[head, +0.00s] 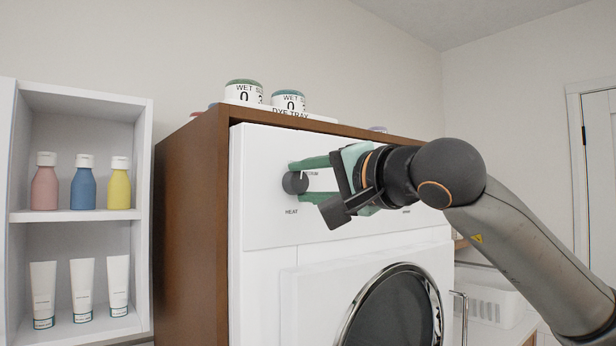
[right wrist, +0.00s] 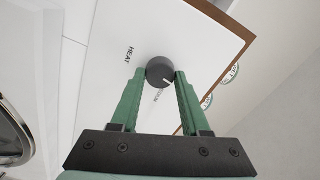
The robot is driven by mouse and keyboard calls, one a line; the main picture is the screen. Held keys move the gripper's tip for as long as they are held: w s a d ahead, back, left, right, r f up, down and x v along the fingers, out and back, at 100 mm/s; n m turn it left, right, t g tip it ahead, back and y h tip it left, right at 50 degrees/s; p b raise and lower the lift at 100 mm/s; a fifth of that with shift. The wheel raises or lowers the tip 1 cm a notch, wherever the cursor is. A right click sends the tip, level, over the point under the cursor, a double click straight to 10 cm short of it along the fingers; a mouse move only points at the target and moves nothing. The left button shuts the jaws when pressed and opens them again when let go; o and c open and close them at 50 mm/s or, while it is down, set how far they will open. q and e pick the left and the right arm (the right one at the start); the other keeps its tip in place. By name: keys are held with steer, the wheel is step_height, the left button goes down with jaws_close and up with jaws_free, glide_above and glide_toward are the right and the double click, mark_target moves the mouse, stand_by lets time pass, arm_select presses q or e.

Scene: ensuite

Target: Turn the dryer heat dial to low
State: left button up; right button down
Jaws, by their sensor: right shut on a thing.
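The dryer (head: 262,262) is a white front set in a brown wooden cabinet, with a round glass door below its control panel. The dark grey heat dial (head: 295,184) sits on the panel's left part, above the word HEAT; it also shows in the right wrist view (right wrist: 159,71). A white mark on the dial points to the upper right in the head view, near a partly hidden label ending in "DIUM". My right gripper (right wrist: 160,75) is shut on the dial, one green finger on each side. A low label is not readable. My left gripper is not in view.
Two jars (head: 244,92) marked WET stand on a dye tray atop the cabinet. A white shelf (head: 75,215) with bottles and tubes stands at the left. A white basket (head: 492,298) sits right of the dryer, below my right arm.

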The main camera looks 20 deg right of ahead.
steer(key=shift+n, duration=0.9)
steer(key=shift+a+f, duration=0.1)
steer(key=shift+c, duration=2)
jaws_free()
steer(key=b+v, duration=0.3)
steer(key=v, duration=0.9)
steer(key=shift+s, duration=0.25)
